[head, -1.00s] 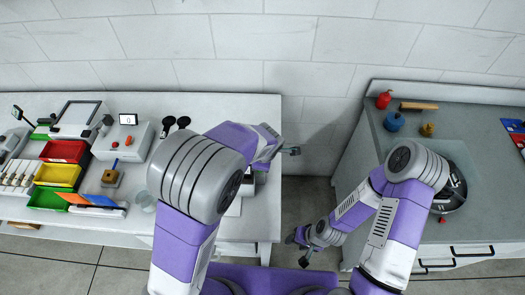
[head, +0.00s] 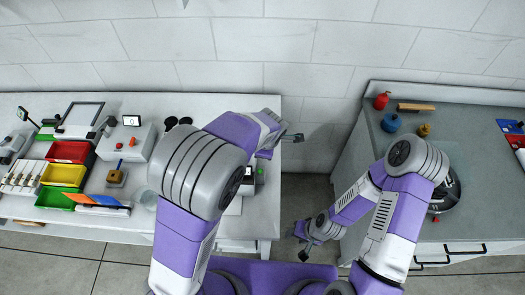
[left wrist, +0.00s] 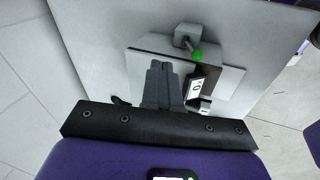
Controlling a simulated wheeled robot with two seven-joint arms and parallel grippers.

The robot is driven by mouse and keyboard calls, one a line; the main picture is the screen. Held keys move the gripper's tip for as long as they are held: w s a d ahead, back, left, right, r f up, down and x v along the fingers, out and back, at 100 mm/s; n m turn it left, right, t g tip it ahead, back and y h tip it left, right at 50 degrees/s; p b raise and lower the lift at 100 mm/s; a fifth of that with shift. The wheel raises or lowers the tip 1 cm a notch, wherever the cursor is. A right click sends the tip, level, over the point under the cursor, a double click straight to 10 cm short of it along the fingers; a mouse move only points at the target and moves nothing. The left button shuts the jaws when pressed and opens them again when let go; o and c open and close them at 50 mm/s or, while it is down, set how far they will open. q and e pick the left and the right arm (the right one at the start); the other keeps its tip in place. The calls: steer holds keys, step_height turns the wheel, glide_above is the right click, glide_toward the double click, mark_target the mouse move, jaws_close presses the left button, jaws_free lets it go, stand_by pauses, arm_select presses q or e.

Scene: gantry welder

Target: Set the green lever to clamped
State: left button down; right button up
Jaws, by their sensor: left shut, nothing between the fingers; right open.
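The green lever (left wrist: 195,55) shows in the left wrist view as a green knob at the end of a short grey bar, on a small machine with a dark and grey body (left wrist: 160,46). I cannot tell from its pose whether it is clamped. My left gripper (left wrist: 158,64) is shut and empty, its fingertips just left of and below the green knob, apart from it in the picture. In the head view my left gripper (head: 293,138) is at the table's right edge, and my arm hides most of the machine. My right gripper (head: 303,248) is open and low between the benches.
The white left table (head: 110,225) holds red, yellow and green bins (head: 62,175) and a white box with a red button (head: 127,140). The grey right bench (head: 480,205) holds a blue object (head: 391,123) and a red bottle (head: 381,101). A floor gap separates them.

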arm_select(q)
steer(key=s+r, duration=0.6)
steer(key=r, duration=0.1)
steer(key=shift+s+d, duration=0.2)
steer(key=shift+d, duration=0.2)
